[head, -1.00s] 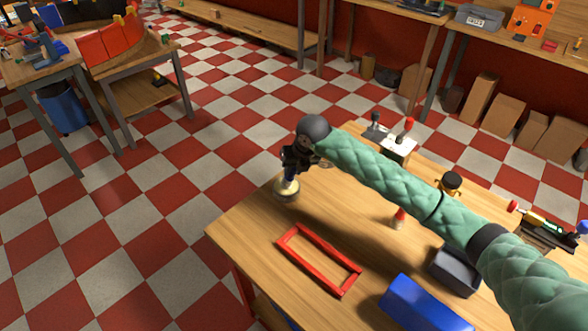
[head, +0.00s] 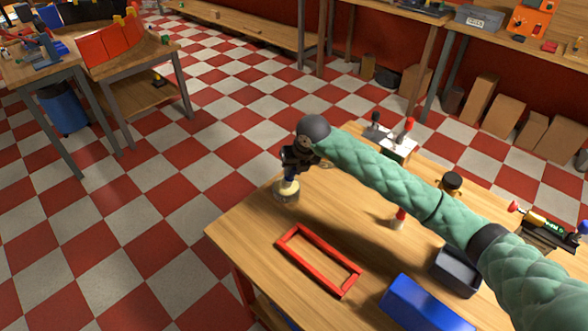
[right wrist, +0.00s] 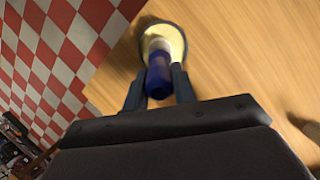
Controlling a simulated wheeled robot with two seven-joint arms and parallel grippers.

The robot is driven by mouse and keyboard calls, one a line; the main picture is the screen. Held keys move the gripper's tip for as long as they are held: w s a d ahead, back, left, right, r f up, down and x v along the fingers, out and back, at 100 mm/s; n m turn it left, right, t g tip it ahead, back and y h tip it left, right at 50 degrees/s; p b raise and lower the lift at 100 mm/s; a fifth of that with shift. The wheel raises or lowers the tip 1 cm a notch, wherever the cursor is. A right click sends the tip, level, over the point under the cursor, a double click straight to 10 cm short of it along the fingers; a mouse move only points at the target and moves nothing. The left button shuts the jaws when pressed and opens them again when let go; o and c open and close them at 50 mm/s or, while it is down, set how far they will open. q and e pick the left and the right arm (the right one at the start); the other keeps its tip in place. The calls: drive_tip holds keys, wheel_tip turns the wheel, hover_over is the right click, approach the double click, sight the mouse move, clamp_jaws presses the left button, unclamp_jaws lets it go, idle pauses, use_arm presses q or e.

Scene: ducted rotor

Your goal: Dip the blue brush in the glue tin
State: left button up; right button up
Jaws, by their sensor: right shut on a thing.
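The blue brush (right wrist: 159,77) is held between the fingers of my right gripper (right wrist: 160,90), which is shut on it. In the right wrist view its far end lies over the glue tin (right wrist: 176,34), whose inside is pale yellow. In the head view the glue tin (head: 286,193) stands near the left corner of the wooden table. My right gripper (head: 290,174) is right above the tin, pointing down, with the brush's pale lower part at the tin's mouth. I cannot tell how deep the tip sits. My left gripper is not in view.
The wooden table (head: 240,230) also carries a red frame (head: 318,260), a blue box (head: 425,306), a grey bin (head: 456,270) and a small red-topped item (head: 399,218). A white block with red and dark knobs (head: 398,148) stands at the back edge.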

idle(0.3)
drive_tip(key=shift+r+p, duration=0.75)
drive_tip(key=shift+r, duration=2.7)
